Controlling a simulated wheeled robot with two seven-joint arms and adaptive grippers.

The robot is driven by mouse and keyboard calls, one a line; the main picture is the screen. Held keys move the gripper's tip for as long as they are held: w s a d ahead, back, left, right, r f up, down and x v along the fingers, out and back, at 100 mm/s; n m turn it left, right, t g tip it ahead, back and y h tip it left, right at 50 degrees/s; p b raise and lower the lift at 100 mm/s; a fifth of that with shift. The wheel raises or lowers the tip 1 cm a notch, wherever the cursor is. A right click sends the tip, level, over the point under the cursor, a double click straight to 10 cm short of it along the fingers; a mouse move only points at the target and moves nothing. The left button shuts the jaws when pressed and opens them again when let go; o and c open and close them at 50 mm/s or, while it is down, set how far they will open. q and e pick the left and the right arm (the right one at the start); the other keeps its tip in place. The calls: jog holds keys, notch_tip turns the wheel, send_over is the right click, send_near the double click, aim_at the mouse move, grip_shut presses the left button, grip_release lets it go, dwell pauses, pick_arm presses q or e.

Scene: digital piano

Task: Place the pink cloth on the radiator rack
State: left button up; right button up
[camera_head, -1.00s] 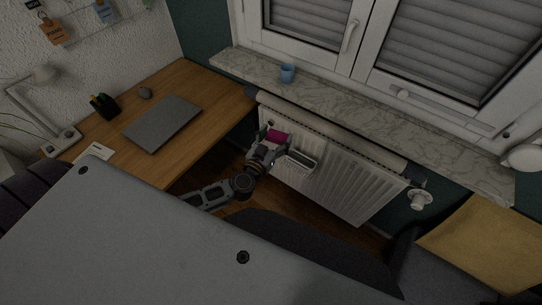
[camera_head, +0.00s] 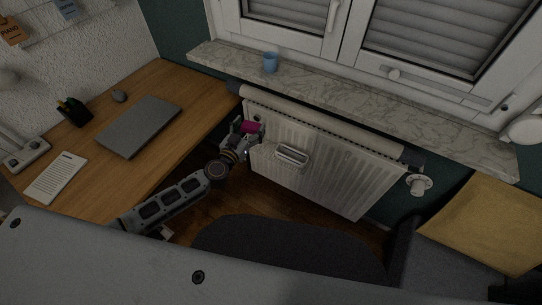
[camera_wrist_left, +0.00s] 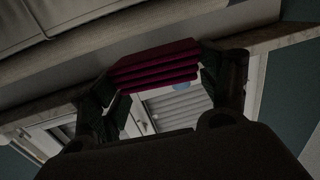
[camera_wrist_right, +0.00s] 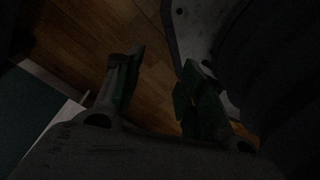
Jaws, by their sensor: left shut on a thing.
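The pink cloth (camera_head: 251,127) is a small folded bundle in front of the radiator's upper left part. My left gripper (camera_head: 245,133) is shut on it, and the folded layers show between its fingers in the left wrist view (camera_wrist_left: 154,68). The radiator rack (camera_head: 291,155) is a small white frame on the front face of the white radiator (camera_head: 338,178). The cloth is to the left of the rack and a little higher in the picture, apart from it. My right gripper (camera_wrist_right: 156,88) is open and empty over the wooden floor in the right wrist view.
A marble windowsill (camera_head: 340,95) with a blue cup (camera_head: 270,62) runs above the radiator. A wooden desk (camera_head: 190,105) with a grey laptop (camera_head: 139,126) is at the left. A dark chair (camera_head: 290,250) stands below the radiator, and a yellow cloth (camera_head: 485,225) lies at the right.

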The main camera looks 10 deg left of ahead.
aim_at(251, 126)
pick_arm(q)
jog(key=shift+m+h, duration=0.3)
jog(key=shift+h, duration=0.1)
jog(key=w+f+b, duration=0.2)
jog(key=w+b, duration=0.1)
jog(key=shift+w+a+f, duration=0.1)
jog(key=shift+a+f, duration=0.05)
jog(key=shift+f, duration=0.15)
jog(key=w+a+f+h+b, duration=0.1)
jog(key=w+f+b, duration=0.1)
jog(key=w+b, duration=0.3)
jog(key=w+a+f+m+g+h+b, duration=0.1)
jog(key=w+f+b, duration=0.2)
jog(key=w+b, duration=0.2)
jog(key=shift+w+a+f+m+b, duration=0.2)
jog(key=shift+a+f+m+b, duration=0.1)
jog(key=shift+b, duration=0.3)
pick_arm(e)
jog(key=w+a+r, duration=0.4)
jog(key=w+r, duration=0.5)
jog(key=shift+w+r, duration=0.2)
jog(key=shift+w, duration=0.2)
pick_arm(q)
jog(key=shift+f, duration=0.1)
pick_arm(e)
jog(key=shift+r, duration=0.1)
